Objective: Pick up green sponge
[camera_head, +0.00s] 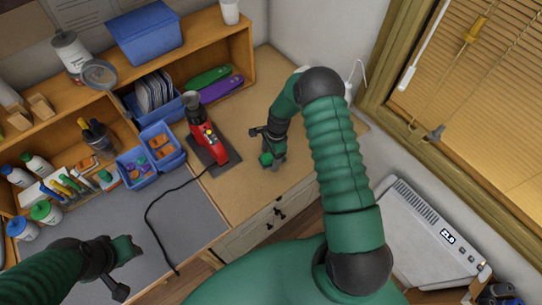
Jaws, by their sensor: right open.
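I cannot make out a green sponge for certain. A small green patch (266,158) shows at the tip of my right gripper (272,158); I cannot tell whether it is a sponge or part of the gripper. My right gripper is open and low over the wooden bench top, just right of the red heat tool (208,142). My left gripper (128,258) is over the grey mat at lower left, away from the right one; its jaw opening is unclear.
A green insole (208,77) and a purple one (221,89) lie in the shelf. Blue bins (140,172) hold small orange pieces. A black cord (150,222) crosses the grey mat (190,222). Bottles and pens stand at left. A white heater (428,238) is at right.

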